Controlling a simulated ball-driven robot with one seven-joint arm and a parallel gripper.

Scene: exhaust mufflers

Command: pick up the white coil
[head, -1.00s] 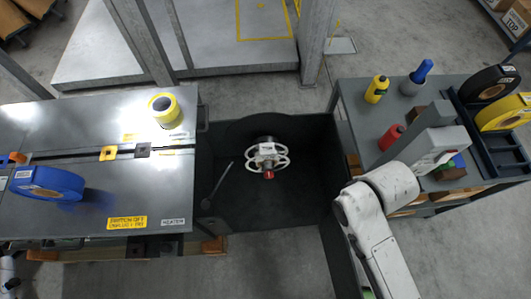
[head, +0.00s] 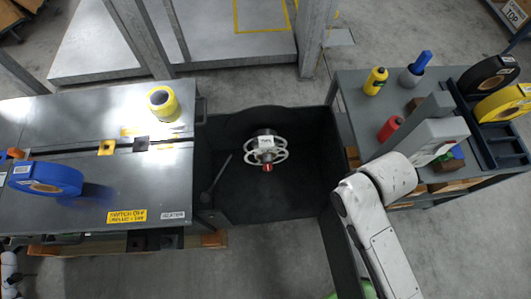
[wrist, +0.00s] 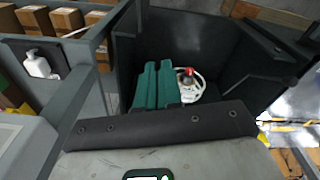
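The white coil (head: 281,144) lies in the dark open bin between the two benches. It has white looped rings, with a red-tipped part at its near end. It also shows in the wrist view (wrist: 197,92), partly behind a teal finger. My gripper (wrist: 158,66) shows there as two teal fingers side by side with almost no gap and nothing visible between them. It is apart from the coil. In the head view my white arm is at the right, in front of the right cart, and its fingers are hard to make out.
The dark bin (head: 228,196) has raised walls. The left bench (head: 75,125) holds yellow tape (head: 163,104) and a blue roll (head: 47,178). The right cart (head: 355,90) carries bottles and a dark rack with black and yellow rolls. Metal posts stand behind.

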